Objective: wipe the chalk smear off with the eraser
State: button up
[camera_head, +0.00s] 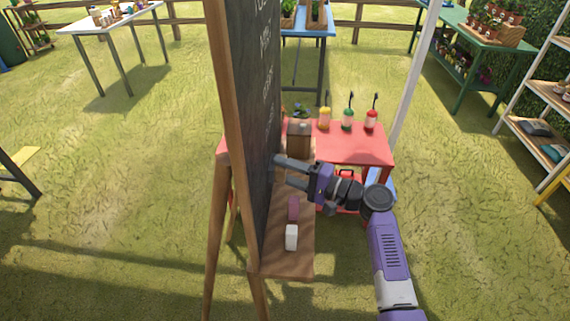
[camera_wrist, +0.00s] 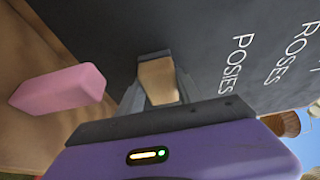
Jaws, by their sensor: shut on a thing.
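My gripper (camera_head: 290,168) is at the face of the chalkboard (camera_head: 252,120), above the board's wooden ledge (camera_head: 290,262). In the wrist view my gripper (camera_wrist: 155,88) is shut on a tan wooden block with a dark edge, which looks like the eraser (camera_wrist: 158,80). The eraser's dark side faces the chalkboard (camera_wrist: 220,30); I cannot tell whether it touches. In the head view I cannot make out the eraser. I cannot pick out the chalk smear in either view.
A pink block (camera_head: 293,208) and a white block (camera_head: 291,237) lie on the ledge; the pink block (camera_wrist: 60,90) is beside my gripper in the wrist view. A brown box (camera_head: 299,138) and several bottles (camera_head: 348,119) are by the red table (camera_head: 368,150) beyond my arm.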

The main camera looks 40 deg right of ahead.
jog(key=shift+s+a, duration=0.6)
jog(key=shift+a, duration=0.1)
jog(key=shift+r+p, duration=0.35)
jog(key=shift+w+d+b, duration=1)
jog(key=shift+w+d, duration=0.3)
jog(key=shift+d, duration=0.15)
jog(key=shift+w+d+b, duration=1)
jog(key=shift+w+d, duration=0.1)
jog(key=shift+w, duration=0.25)
jog(key=shift+w+d+b, duration=2.35)
jog(key=shift+d+b, duration=0.15)
